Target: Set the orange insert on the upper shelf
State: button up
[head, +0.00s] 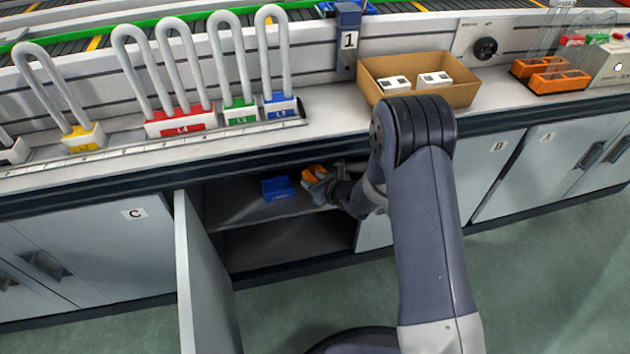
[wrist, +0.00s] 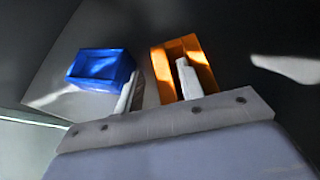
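The orange insert (head: 314,172) is inside the open cabinet, at the upper shelf (head: 235,208), to the right of a blue insert (head: 278,188). My gripper (head: 318,184) reaches into the cabinet at the orange insert. In the wrist view the orange insert (wrist: 160,75) is an open box, and the blue insert (wrist: 100,68) is to its left. The gripper's (wrist: 158,80) fingers are spread, the right one over the box opening and the left one outside its left wall. A gap shows between the left finger and that wall. The insert's underside is hidden.
The cabinet door (head: 205,270) stands open on the left. A lower compartment (head: 290,243) is empty where visible. The counter above carries coloured padlocks (head: 180,120), a cardboard box (head: 430,95) with white pieces, and orange inserts (head: 560,80) at the right.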

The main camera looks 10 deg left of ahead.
jog(key=shift+r, duration=0.25)
jog(key=p+v, duration=0.2)
jog(key=v, duration=1)
jog(key=shift+p, duration=0.35)
